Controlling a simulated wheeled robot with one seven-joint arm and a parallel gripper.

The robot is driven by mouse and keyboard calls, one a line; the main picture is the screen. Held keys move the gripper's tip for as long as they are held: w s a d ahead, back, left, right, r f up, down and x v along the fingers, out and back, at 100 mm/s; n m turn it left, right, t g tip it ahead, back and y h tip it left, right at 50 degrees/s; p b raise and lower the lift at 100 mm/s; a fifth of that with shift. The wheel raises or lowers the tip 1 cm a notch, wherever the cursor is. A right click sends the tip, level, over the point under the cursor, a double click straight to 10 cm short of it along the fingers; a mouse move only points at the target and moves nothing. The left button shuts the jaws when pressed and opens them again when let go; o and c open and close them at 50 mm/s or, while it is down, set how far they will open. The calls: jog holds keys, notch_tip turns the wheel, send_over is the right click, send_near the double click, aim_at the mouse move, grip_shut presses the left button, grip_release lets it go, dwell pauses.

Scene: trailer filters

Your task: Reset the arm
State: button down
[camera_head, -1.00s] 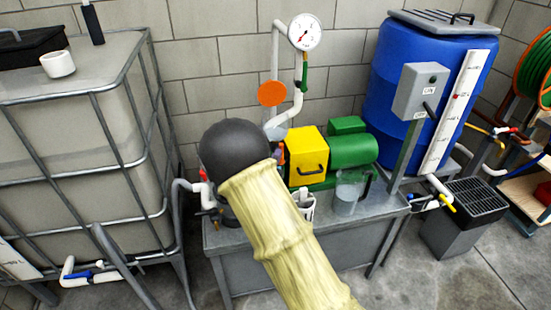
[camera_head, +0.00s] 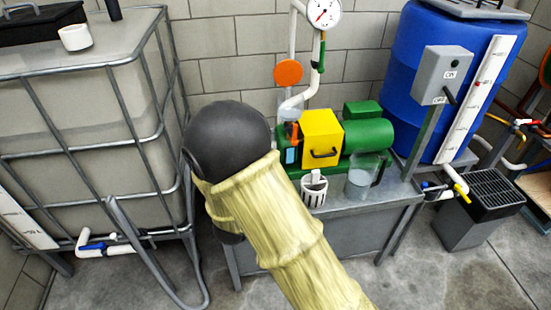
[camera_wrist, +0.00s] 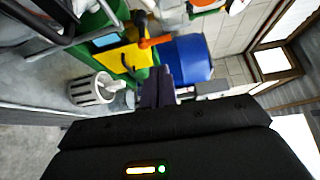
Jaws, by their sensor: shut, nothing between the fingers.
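My arm, in a pale yellow sleeve with a dark rounded joint, reaches up from the bottom of the head view in front of the workbench (camera_head: 345,215). My gripper is hidden there behind the arm. In the wrist view my gripper (camera_wrist: 156,74) shows as two dark fingers close together, shut and empty. Beyond the fingers are the blue barrel (camera_wrist: 188,60) and the yellow housing (camera_wrist: 122,62) with an orange lever. I cannot tell the exact distance from the fingers to the housing.
A caged tank (camera_head: 95,125) stands at left with a white cup (camera_head: 75,37) on top. The bench holds a green pump (camera_head: 367,137), a white slotted basket (camera_head: 314,190) and a clear jug (camera_head: 362,178). A control box (camera_head: 443,75) and black bin (camera_head: 480,215) are at right.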

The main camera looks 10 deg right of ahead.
jog(key=shift+s+a, duration=0.1)
dwell(0.4)
jog(key=s+d+f+n+g+y, duration=0.1)
jog(key=s+d+n+g+y, duration=0.4)
jog(key=s+n, duration=0.55)
jog(key=s+d+f+n+g+y, duration=0.2)
jog(key=s+d+n+g+y, duration=0.35)
jog(key=n, duration=0.85)
notch_tip(320, 180, up, 25)
jog(key=s+g+h+p, duration=0.1)
jog(key=s+g+p, duration=0.1)
jog(key=p, duration=2.3)
jog(key=shift+s+d+r+h, duration=0.15)
jog(key=shift+s+h, duration=0.05)
jog(key=shift+h, duration=0.15)
